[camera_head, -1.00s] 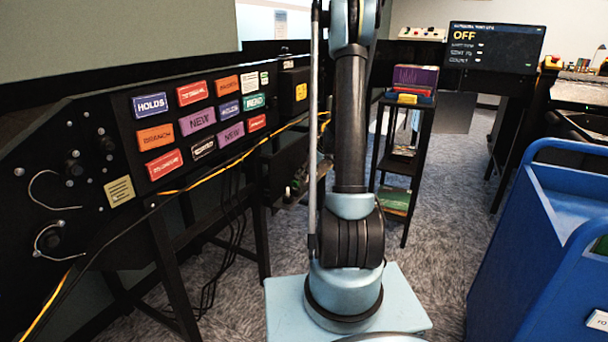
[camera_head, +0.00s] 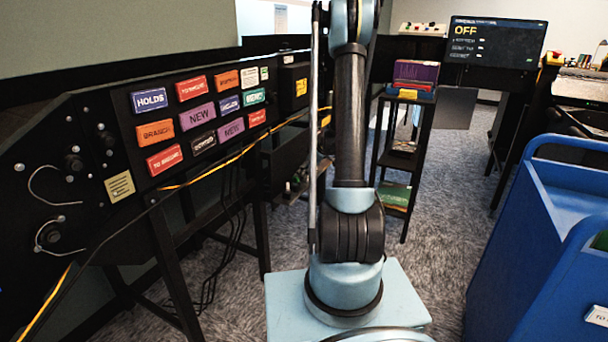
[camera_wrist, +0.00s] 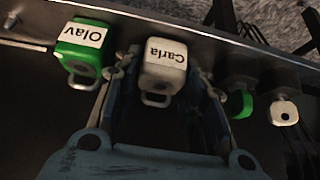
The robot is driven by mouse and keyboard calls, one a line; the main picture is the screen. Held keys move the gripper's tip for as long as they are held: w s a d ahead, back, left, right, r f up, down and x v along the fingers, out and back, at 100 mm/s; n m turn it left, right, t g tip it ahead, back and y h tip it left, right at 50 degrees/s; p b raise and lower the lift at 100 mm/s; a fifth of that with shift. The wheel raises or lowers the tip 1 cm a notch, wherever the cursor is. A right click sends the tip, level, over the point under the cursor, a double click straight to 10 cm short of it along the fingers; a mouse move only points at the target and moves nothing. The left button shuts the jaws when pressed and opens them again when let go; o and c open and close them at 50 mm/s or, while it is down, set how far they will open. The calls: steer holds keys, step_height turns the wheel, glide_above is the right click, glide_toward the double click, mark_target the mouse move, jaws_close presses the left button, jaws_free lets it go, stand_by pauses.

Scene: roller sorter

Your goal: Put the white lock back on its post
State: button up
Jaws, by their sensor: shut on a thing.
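The white lock (camera_wrist: 166,68), labelled "Carla", shows in the wrist view between the fingers of my gripper (camera_wrist: 161,76). My gripper is shut on it. The lock's metal shackle is toward the bottom of the picture. A green lock (camera_wrist: 83,48), labelled "Olav", is just left of my gripper, also with its shackle low in the picture. The post under or behind the white lock is hidden, so I cannot tell whether the lock sits on it. My gripper and the locks are out of sight in the head view.
In the wrist view, a green key (camera_wrist: 240,103) and a white key (camera_wrist: 284,112) stand right of my gripper along the dark panel. In the head view, a panel of coloured labels (camera_head: 200,117) is left, a blue cart (camera_head: 545,235) right, and a dark shelf (camera_head: 398,170) behind.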

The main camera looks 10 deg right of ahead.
steer(key=shift+f, duration=0.2)
stand_by(0.6)
steer(key=o, duration=1.2)
steer(key=shift+r, duration=0.1)
